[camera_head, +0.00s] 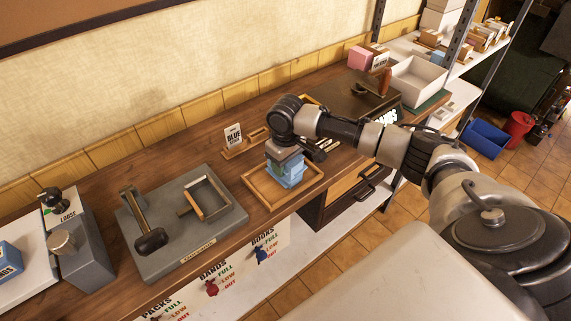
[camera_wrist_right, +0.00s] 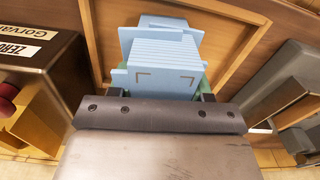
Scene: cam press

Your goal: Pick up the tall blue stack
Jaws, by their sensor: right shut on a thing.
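The tall blue stack (camera_head: 285,172) is a pile of light blue cards or packs in the wooden tray (camera_head: 258,190) on the bench. In the right wrist view the stack (camera_wrist_right: 165,62) shows layered edges, with some pieces jutting out of line near the top of the picture. My right gripper (camera_head: 287,160) is over the stack from above and is shut on it. In the wrist view its fingertips (camera_wrist_right: 160,97) sit at the stack's two sides, partly hidden by the gripper body. My left gripper is not in view.
A grey press plate (camera_head: 185,262) with a lever and small frame stands left of the tray. A "BLUE" sign (camera_head: 233,136) stands behind it. A white bin (camera_head: 418,80) and pink block (camera_head: 360,58) are at the back right. A drawer (camera_head: 350,190) is below the bench.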

